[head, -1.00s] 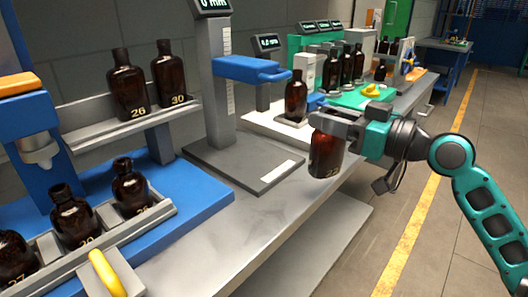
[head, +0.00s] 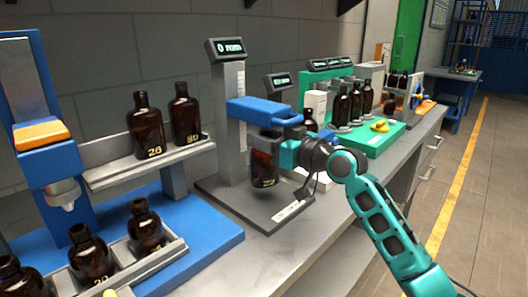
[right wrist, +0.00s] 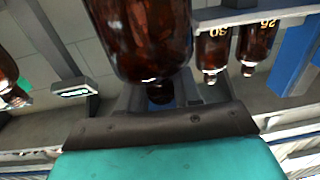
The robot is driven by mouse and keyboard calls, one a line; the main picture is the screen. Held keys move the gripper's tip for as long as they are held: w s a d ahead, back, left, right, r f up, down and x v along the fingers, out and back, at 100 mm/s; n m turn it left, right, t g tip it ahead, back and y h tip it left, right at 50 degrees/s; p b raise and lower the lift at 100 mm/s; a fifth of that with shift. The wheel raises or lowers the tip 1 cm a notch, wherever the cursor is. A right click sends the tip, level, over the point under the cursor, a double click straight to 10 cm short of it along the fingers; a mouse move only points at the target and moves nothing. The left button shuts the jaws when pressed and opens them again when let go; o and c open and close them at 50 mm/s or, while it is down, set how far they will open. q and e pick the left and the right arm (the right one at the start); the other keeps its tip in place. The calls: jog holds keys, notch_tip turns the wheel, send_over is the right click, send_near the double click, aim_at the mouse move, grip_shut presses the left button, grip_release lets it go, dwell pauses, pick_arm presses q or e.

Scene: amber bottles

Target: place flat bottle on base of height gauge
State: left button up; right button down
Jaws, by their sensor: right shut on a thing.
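The flat bottle (head: 264,168) is dark amber glass with a pale number on its lower front. My right gripper (head: 268,139) is shut on it near its top and holds it upright over the base of the height gauge (head: 238,202). The bottle's top is hidden by the gripper and the blue arm of the gauge (head: 262,110). I cannot tell whether its bottom touches the base. In the right wrist view the bottle (right wrist: 145,40) fills the upper middle, its neck at the gripper (right wrist: 160,105). My left gripper is not in view.
Amber bottles 26 (head: 146,128) and 30 (head: 185,118) stand on a grey shelf at left. Several more stand in a lower rack (head: 125,262). A green stand (head: 372,140) with bottles is behind right. The bench front (head: 285,258) is clear.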

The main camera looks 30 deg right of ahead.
aim_at(264, 154)
notch_tip(264, 154, down, 3)
jog(key=shift+f+b, duration=0.1)
jog(key=shift+b, duration=0.3)
jog(key=shift+f, duration=0.15)
jog(key=shift+f, duration=0.15)
jog(key=c, duration=0.8)
grip_release()
